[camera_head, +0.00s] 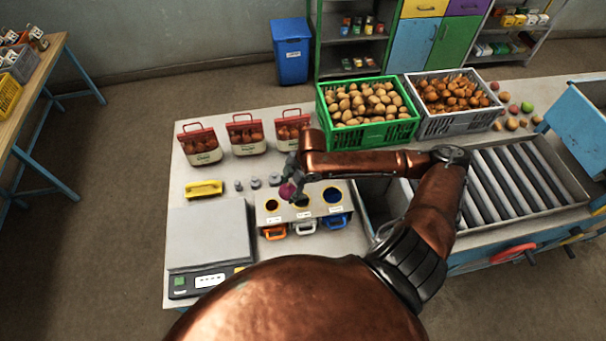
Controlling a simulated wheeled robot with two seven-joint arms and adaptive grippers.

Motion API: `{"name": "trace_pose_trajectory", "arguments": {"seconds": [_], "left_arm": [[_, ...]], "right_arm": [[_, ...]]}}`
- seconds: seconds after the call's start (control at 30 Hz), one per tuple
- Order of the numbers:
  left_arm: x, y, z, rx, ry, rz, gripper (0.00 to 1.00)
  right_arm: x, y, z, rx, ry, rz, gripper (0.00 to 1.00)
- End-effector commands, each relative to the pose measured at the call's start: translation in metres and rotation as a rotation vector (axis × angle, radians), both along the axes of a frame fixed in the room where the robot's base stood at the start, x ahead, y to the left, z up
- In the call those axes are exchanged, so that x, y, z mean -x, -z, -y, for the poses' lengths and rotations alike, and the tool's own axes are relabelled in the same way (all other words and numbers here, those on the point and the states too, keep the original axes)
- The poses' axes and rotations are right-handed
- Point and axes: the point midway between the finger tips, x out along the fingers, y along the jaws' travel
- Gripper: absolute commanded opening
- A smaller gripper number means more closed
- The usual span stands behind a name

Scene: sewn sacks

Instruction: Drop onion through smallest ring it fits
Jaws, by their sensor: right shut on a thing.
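A purple-red onion (287,191) is held in my right gripper (291,181), whose dark fingers are shut on it and partly hidden by my wrist. My left gripper is not in view.
A scale (209,235) stands left of the box, with a yellow object (204,188) and several small grey weights behind it. Three red-topped onion bags (247,135) stand further back. A green crate (372,141), a grey crate (440,125) and a roller conveyor (520,178) are at right.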

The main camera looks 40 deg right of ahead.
Motion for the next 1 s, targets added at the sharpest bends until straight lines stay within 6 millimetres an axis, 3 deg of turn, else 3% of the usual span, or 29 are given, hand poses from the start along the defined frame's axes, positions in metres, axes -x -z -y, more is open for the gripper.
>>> {"name": "trace_pose_trajectory", "arguments": {"seconds": [0.03, 0.1, 0.37, 0.67, 1.0], "left_arm": [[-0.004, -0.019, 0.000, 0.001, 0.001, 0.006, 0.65], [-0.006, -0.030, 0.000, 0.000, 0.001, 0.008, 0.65], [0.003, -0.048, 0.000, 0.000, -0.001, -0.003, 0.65], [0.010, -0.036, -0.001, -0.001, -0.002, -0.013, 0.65], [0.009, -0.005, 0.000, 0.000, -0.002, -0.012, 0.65]], "right_arm": [[0.005, -0.012, 0.010, 0.002, -0.060, -0.003, 0.19], [0.011, -0.015, 0.019, 0.001, -0.150, -0.003, 0.19], [0.023, -0.020, 0.038, 0.001, -0.348, 0.001, 0.19], [0.024, -0.009, 0.039, 0.001, -0.369, 0.001, 0.19], [0.024, 0.017, 0.040, 0.001, -0.367, 0.001, 0.19]]}}
